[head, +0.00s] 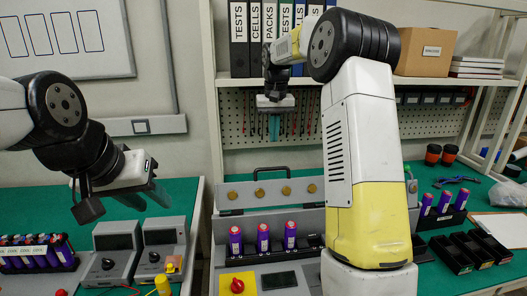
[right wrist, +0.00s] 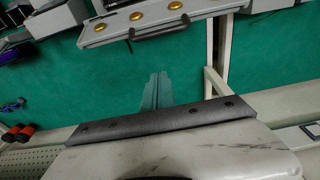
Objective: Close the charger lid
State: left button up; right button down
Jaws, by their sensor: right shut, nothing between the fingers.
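The charger (head: 240,262) is a grey box on the green bench with a red knob on a yellow plate. Three purple cells (head: 263,238) stand upright in it. Its lid (head: 233,208) is open, raised behind the cells, with brass contacts facing forward and a black handle (head: 270,170) on its top edge. The lid also shows at the top of the right wrist view (right wrist: 108,30). My right gripper (head: 274,128) is shut and empty, pointing down above and behind the lid. My left gripper (head: 152,198) looks open and empty, over the left bench. My right arm hides the charger's right part.
Grey meters (head: 115,240) and a pack of purple cells (head: 35,252) stand on the left bench. A shelf with binders (head: 240,40) and a cardboard box (head: 425,50) is behind. Black trays (head: 450,255) lie at right. A gap separates the benches.

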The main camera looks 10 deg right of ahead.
notch_tip(320, 180, down, 10)
jog(key=w, duration=0.1)
jog(key=shift+s+r, duration=0.25)
jog(key=shift+s, duration=0.35)
jog(key=shift+s+r, duration=0.2)
jog(key=shift+s, duration=0.45)
jog(key=shift+s+r, duration=0.25)
jog(key=shift+s, duration=0.35)
